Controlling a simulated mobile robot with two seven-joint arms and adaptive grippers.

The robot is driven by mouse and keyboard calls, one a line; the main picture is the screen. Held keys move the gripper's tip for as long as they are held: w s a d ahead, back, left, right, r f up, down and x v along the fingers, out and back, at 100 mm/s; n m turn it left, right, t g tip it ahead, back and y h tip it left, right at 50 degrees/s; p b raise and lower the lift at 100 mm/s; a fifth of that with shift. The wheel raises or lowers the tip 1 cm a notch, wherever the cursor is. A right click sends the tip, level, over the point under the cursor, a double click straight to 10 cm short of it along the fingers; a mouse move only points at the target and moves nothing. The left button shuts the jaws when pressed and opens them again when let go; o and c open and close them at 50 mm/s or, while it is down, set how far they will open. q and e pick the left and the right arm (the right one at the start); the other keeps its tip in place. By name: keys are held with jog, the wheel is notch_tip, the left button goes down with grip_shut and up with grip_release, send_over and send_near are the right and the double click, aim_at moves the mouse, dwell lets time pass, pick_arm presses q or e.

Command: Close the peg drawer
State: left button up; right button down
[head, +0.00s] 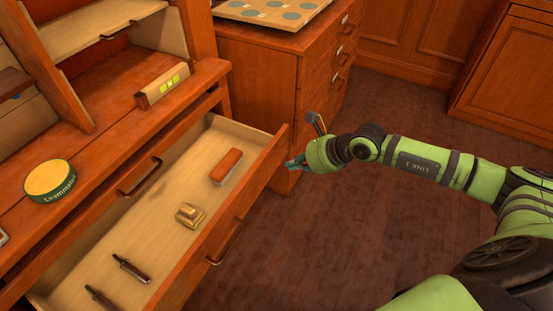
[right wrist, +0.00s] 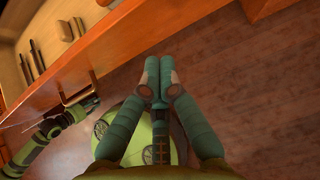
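The open drawer (head: 262,165) is pulled well out of the desk at the left of the head view. It holds a reddish-brown block (head: 227,165), a brass-coloured piece (head: 189,215) and two dark-handled tools (head: 130,268). Its front also crosses the right wrist view (right wrist: 120,45). My right gripper (head: 296,163) is just outside the front, near its far right end. In the right wrist view its teal fingertips (right wrist: 160,66) are together and empty; contact with the front cannot be told. My left gripper (right wrist: 84,108) shows small near the drawer handle (right wrist: 76,96); its fingers are unclear.
A cabinet (head: 275,65) with several drawers stands beyond the open drawer, close to my right gripper. A round green tin (head: 50,181) and a small wooden block with lit yellow-green marks (head: 163,86) are on the desk. Floor (head: 330,240) right of the drawer is clear.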

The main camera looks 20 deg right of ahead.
pick_arm(q)
jog(key=shift+s, duration=0.1)
pick_arm(e)
jog(key=shift+w+a+f, duration=0.25)
jog(key=shift+w+a, duration=0.3)
jog(key=shift+w, duration=0.2)
jog(key=shift+w+a+f, duration=0.25)
jog(key=shift+w+a, duration=0.35)
jog(key=shift+w, duration=0.1)
jog(key=shift+w+a+f, duration=0.25)
jog(key=shift+w+a, duration=0.3)
jog(key=shift+w, duration=0.2)
jog(key=shift+a, duration=0.1)
